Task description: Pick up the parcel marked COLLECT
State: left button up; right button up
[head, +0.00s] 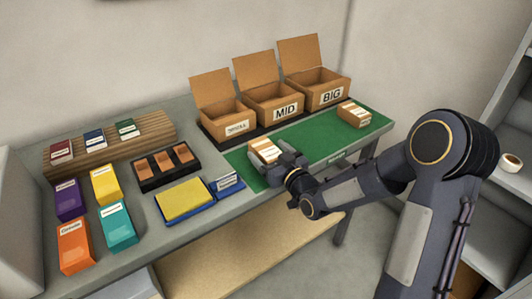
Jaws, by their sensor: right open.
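Two small cardboard parcels with white labels are on the green mat (315,140). The near parcel (264,149) is at the mat's left part, and the far parcel (353,113) is at its right end. The lettering on both labels is too small to read, so I cannot tell which is marked COLLECT. My right gripper (280,160) is open, right at the near parcel, and covers part of it. I cannot tell whether its fingers touch the parcel. My left gripper is not in view.
Open cardboard boxes stand behind the mat, including the MID box (285,112) and the BIG box (331,97). Left are a yellow pad (184,199), a black tray (143,183), several coloured boxes and a wooden rack (85,151). The mat between the parcels is clear.

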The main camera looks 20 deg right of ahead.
jog(key=shift+w+a, duration=0.2)
jog(key=shift+w, duration=0.4)
jog(key=shift+r, duration=0.1)
jog(key=c, duration=1.2)
